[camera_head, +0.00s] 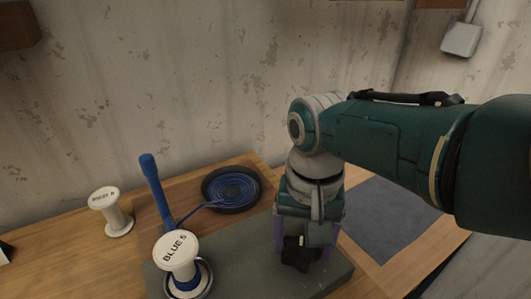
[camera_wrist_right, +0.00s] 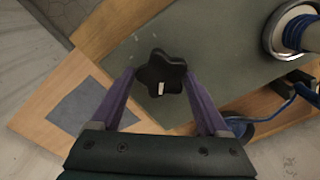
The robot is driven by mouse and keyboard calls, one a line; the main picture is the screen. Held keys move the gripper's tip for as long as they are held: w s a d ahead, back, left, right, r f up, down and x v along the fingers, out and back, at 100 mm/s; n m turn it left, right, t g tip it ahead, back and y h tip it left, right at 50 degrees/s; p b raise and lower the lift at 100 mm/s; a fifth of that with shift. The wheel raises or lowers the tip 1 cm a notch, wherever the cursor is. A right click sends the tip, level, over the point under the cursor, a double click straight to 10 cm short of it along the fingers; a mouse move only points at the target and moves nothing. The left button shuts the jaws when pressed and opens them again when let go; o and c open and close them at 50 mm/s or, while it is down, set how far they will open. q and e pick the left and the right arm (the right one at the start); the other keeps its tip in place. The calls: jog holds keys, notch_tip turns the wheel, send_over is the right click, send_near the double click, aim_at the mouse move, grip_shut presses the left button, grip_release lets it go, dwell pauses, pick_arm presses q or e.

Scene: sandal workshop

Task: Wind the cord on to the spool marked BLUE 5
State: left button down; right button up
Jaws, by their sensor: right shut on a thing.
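The white spool marked BLUE 5 (camera_head: 178,248) stands upright on a grey-green board (camera_head: 225,270), with blue cord (camera_head: 187,284) around its lower part. Its lower part also shows in the right wrist view (camera_wrist_right: 298,32). The cord runs to a coil in a black dish (camera_head: 249,204), passing near the foot of a blue-topped post (camera_head: 154,180). My right gripper (camera_head: 297,249) is shut on a black star-shaped knob (camera_wrist_right: 160,72) with a white mark, at the board's right part. Its purple fingers are on either side of the knob. My left gripper is out of view.
A second white spool (camera_head: 109,212) with unreadable small lettering stands on the wooden table (camera_head: 55,238) at left, bare of cord. A dark grey mat (camera_head: 390,222) lies clear to the right. A stained wall (camera_head: 170,80) rises close behind the table.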

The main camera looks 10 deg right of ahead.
jog(key=m, duration=0.4)
jog(key=shift+a+m, duration=0.15)
jog(key=shift+m, duration=0.15)
jog(key=m, duration=0.3)
jog(key=shift+s+m, duration=0.1)
jog(key=shift+m, duration=0.3)
jog(key=m, duration=0.4)
jog(key=shift+m, duration=1.6)
jog(key=o, duration=1.2)
jog(key=shift+o, duration=0.2)
